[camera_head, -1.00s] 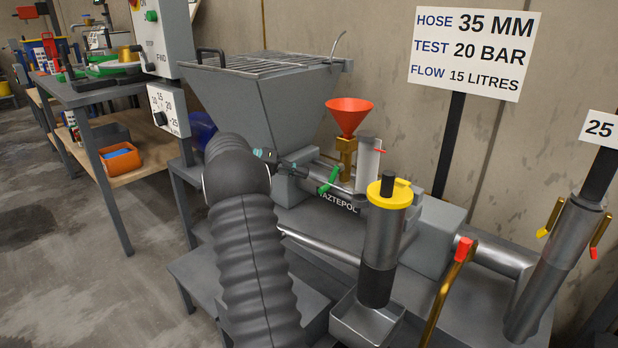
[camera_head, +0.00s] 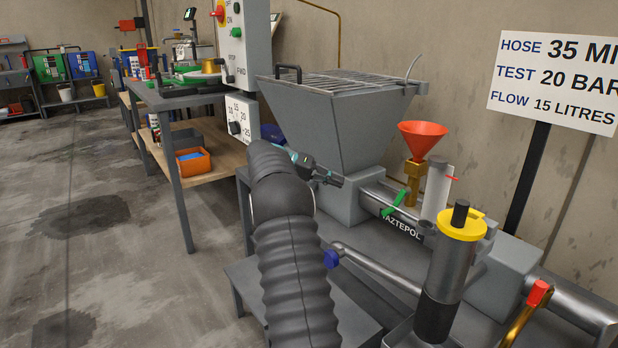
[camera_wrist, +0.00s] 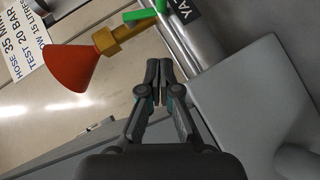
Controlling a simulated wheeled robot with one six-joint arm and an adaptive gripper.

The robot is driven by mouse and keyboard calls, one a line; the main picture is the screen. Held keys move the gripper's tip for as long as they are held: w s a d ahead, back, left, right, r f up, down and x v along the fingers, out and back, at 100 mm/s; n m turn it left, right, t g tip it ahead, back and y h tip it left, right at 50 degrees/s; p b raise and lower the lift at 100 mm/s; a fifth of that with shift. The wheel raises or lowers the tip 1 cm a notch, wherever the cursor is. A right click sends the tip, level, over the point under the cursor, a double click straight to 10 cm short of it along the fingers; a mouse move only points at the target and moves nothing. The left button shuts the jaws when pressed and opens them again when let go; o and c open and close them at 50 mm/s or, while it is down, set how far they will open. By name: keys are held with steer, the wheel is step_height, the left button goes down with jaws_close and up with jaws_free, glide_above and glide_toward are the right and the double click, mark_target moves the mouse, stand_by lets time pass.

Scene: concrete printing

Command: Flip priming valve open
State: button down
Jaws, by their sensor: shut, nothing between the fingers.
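The green lever (camera_head: 395,204) sits at the foot of the brass fitting (camera_head: 413,180) below the red funnel (camera_head: 422,138), on the pump's grey pipe. It slants down to the left. My gripper (camera_head: 341,181) is shut and empty, left of the lever and clear of it, in front of the hopper's base. In the wrist view, the closed fingertips (camera_wrist: 159,68) point toward the pipe. There the green lever (camera_wrist: 143,15) is at the top edge, partly cut off, beyond the fingertips. The brass fitting (camera_wrist: 112,38) and red funnel (camera_wrist: 77,68) lie to its left.
The grey hopper (camera_head: 345,115) stands behind my gripper. A clear cylinder (camera_head: 436,192) and a yellow-capped cylinder (camera_head: 452,262) stand right of the lever. A blue knob (camera_head: 331,259) is beside my arm. A bench (camera_head: 180,95) stands left; the floor there is open.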

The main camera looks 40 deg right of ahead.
stand_by(0.3)
step_height(320, 180, down, 9)
steer(key=w+a+n+t+y, duration=0.1)
steer(key=n+t, duration=0.2)
steer(key=n, duration=0.2)
steer(key=s+a+f+n+t+y, duration=0.2)
steer(key=a+f+n+t+y, duration=0.1)
steer(key=a, duration=0.7)
steer(key=s+a+r+n+t+y, duration=0.2)
steer(key=s+a, duration=0.2)
steer(key=a, duration=0.7)
steer(key=s+a+r+n+t+y, duration=0.1)
steer(key=s+a+r+t, duration=0.2)
steer(key=a, duration=0.7)
steer(key=s+a+r+n+t+y, duration=0.1)
steer(key=s+a+r+t, duration=0.1)
steer(key=s+a, duration=0.5)
steer(key=s+a+r+n+t+y, duration=0.1)
steer(key=s+a+r+t, duration=0.1)
steer(key=s+a, duration=0.5)
steer(key=shift+s+a+n+t, duration=0.4)
steer(key=shift+a+t, duration=0.1)
steer(key=shift+a, duration=0.4)
